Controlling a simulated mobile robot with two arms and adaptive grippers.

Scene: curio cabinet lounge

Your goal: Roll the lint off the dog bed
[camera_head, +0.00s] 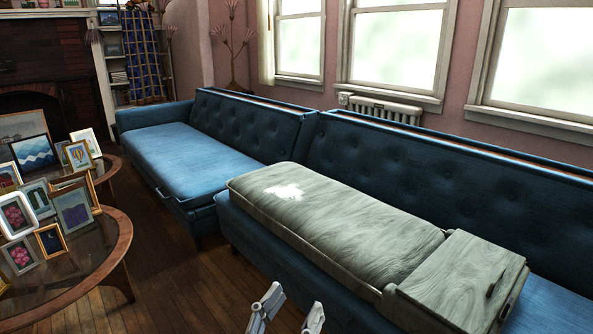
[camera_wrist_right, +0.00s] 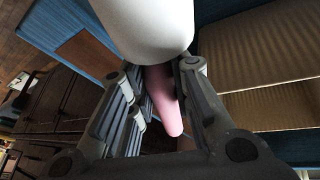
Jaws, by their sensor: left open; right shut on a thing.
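The dog bed (camera_head: 340,225) looks like a long grey-green cushion lying on the blue sofa in the head view. A white patch of lint (camera_head: 285,192) shows on its top near the left end. My left gripper (camera_head: 292,306) is open and empty at the bottom edge, in front of the sofa. In the right wrist view my right gripper (camera_wrist_right: 160,72) is shut on the pink handle of a lint roller (camera_wrist_right: 166,108). Its white roller head (camera_wrist_right: 148,25) extends past the fingers. The right gripper is outside the head view.
A grey-green wood-grained block (camera_head: 462,275) sits at the bed's right end. Blue sofas (camera_head: 180,150) line the window wall. A glass-topped table (camera_head: 85,262) crowded with picture frames stands at left. Wooden floor (camera_head: 185,285) is free between. Tan ribbed surfaces (camera_wrist_right: 262,45) show in the wrist view.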

